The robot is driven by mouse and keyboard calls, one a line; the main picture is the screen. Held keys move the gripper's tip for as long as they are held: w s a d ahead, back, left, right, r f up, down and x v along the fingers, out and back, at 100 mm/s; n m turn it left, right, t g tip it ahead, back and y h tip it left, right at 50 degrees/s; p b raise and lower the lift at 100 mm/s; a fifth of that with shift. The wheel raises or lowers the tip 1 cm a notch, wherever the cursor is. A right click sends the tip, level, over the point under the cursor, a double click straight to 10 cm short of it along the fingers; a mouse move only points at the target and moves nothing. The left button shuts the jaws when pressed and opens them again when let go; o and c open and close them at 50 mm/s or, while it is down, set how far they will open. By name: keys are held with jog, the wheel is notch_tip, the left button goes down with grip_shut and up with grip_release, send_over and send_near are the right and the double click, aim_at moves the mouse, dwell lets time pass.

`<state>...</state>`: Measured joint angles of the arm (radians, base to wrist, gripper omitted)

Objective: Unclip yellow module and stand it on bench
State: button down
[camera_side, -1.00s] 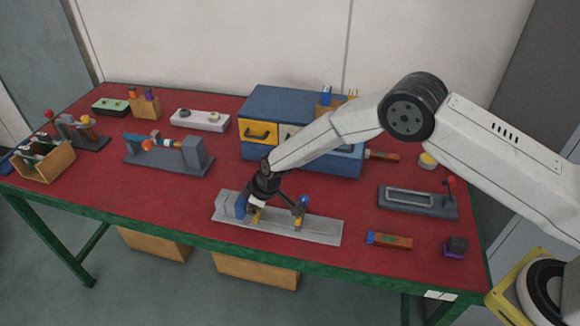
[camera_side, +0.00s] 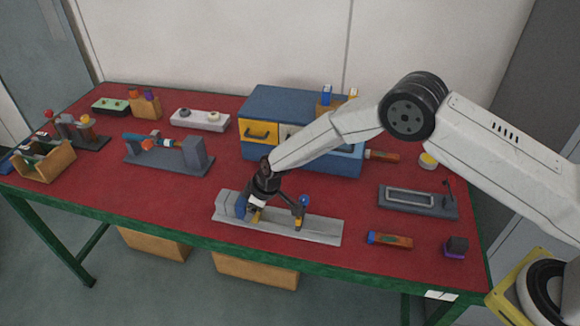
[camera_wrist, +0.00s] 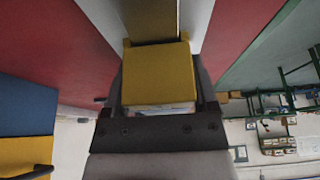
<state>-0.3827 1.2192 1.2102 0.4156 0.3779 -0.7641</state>
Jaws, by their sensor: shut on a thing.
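The yellow module (camera_wrist: 158,75) is between the jaws of my gripper (camera_wrist: 160,92) in the wrist view, and the jaws are shut on it. In the side view my gripper (camera_side: 258,207) is low over the grey rail (camera_side: 322,231) near the front of the bench, and only a small yellow part of the module (camera_side: 256,216) shows beneath it. A blue-grey block (camera_side: 230,203) is on the rail just left of my gripper. A post with a blue ball (camera_side: 304,201) stands just right of it. Whether the module is still clipped to the rail, I cannot tell.
A blue drawer cabinet (camera_side: 277,108) stands behind my gripper. A grey framed fixture (camera_side: 417,201), an orange-brown bar (camera_side: 390,240) and a dark purple block (camera_side: 456,247) are on the right. A grey stand (camera_side: 168,160) is on the left. Red bench (camera_side: 190,205) lies bare left of the rail.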

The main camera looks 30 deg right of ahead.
jog(key=shift+w+a+r, duration=0.15)
jog(key=shift+a+r, duration=0.05)
jog(key=shift+r, duration=0.65)
dwell(1.6)
grip_release()
jog(key=shift+d+f, duration=0.1)
jog(key=shift+d+r, duration=0.15)
jog(key=shift+r, duration=3.25)
jog(key=shift+s, duration=0.2)
